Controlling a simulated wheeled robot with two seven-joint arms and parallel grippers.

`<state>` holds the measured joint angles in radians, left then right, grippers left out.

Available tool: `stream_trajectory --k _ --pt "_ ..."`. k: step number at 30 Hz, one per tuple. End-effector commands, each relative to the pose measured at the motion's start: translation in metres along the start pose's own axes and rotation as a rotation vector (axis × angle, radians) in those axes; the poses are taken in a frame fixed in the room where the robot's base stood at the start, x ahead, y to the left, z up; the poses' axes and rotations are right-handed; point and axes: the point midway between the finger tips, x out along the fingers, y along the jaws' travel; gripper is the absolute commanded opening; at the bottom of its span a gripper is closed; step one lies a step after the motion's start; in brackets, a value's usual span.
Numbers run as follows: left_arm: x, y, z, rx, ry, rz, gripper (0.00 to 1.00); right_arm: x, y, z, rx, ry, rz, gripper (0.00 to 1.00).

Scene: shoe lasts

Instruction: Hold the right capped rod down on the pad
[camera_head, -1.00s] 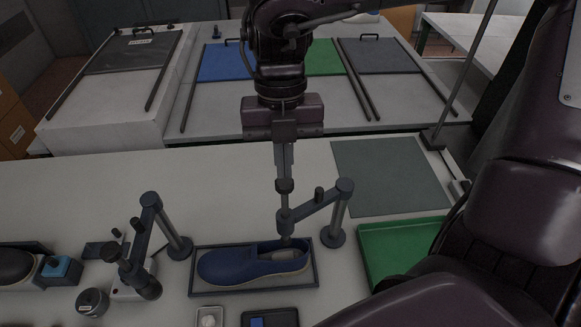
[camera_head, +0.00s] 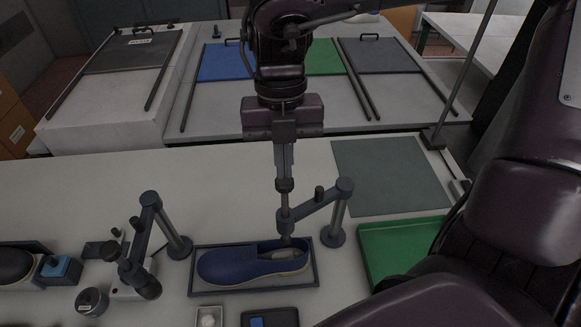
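The right capped rod (camera_head: 285,209) stands upright in the right clamp arm (camera_head: 312,205), with its dark cap (camera_head: 285,185) on top. Its lower end reaches into the opening of the blue shoe (camera_head: 235,267), at a light grey piece (camera_head: 286,254) that looks like the pad. Whether it presses there is too small to tell. My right gripper (camera_head: 284,175) points straight down over the rod. Its fingers look shut, with their tips at the cap; I see no gap between them and the cap. My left gripper is not in view.
The shoe lies in a dark-rimmed tray (camera_head: 191,285). A left clamp stand (camera_head: 172,235) is beside it. A green tray (camera_head: 392,236) and grey mat (camera_head: 390,175) are on the right. Small trays (camera_head: 270,318) stand in front. The table's back left is clear.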

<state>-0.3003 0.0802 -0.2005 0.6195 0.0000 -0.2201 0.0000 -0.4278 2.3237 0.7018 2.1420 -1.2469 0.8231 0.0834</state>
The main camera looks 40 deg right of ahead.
Motion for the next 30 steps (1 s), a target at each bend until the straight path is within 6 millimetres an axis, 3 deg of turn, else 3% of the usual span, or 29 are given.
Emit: stream_trajectory --k 30 --pt "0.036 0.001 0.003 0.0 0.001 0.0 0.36 0.043 0.0 0.009 0.0 0.0 -0.001 0.0"
